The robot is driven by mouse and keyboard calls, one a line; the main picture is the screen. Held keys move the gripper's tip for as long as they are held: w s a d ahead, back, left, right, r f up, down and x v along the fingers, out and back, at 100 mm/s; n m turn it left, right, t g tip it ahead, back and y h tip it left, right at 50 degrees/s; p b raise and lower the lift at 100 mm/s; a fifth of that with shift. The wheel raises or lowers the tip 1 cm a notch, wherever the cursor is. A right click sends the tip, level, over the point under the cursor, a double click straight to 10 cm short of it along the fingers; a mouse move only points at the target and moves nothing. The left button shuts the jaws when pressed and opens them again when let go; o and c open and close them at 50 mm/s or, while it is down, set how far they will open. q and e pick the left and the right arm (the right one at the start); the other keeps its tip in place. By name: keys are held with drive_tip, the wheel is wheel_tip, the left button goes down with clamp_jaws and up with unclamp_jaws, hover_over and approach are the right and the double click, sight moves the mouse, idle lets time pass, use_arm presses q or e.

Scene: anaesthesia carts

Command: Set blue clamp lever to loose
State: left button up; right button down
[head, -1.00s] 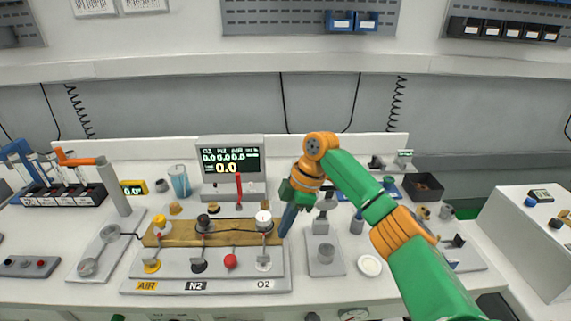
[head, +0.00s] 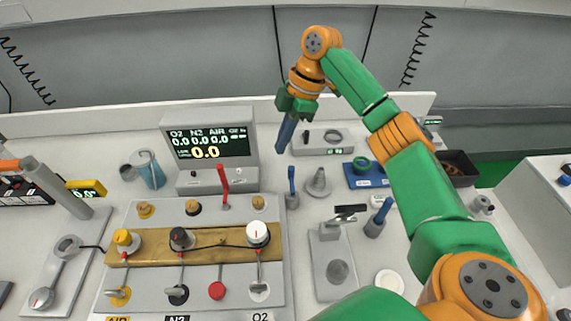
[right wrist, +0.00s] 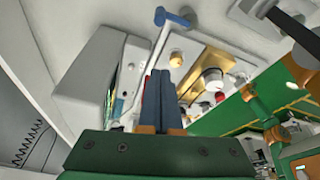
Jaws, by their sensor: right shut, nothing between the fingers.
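Two blue levers show in the head view, and I cannot tell which is the clamp lever. One is a short upright blue lever (head: 291,180) beside the gas panel. The other is a tilted blue lever (head: 383,211) on a small grey base, further right. In the right wrist view, a blue handle (right wrist: 172,18) tops a grey rod beyond the fingertips. My right gripper (head: 281,150) points down with its fingers together and empty. It appears just above and behind the short blue lever, apart from it. My left gripper is out of view.
The gas panel (head: 190,285) has several knobs and a red lever (head: 223,182). A display (head: 210,145) stands left of my gripper. A grey stand (head: 320,184), a blue tray (head: 362,176) and a white dish (head: 389,282) stand to the right.

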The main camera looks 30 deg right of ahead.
sight(292, 185)
drive_tip(key=p+x, duration=0.1)
drive_tip(key=x, duration=0.8)
drive_tip(key=shift+w+f+p, duration=0.15)
drive_tip(key=shift+f+p, duration=0.25)
drive_tip(key=d+p, duration=0.1)
drive_tip(key=d, duration=0.2)
drive_tip(key=shift+s+d+p, duration=0.2)
drive_tip(key=shift+p, duration=0.1)
drive_tip(key=shift+s+d+f, duration=0.1)
drive_tip(key=shift+d+f, duration=0.05)
drive_tip(key=shift+d, duration=0.15)
drive_tip(key=shift+a, duration=0.1)
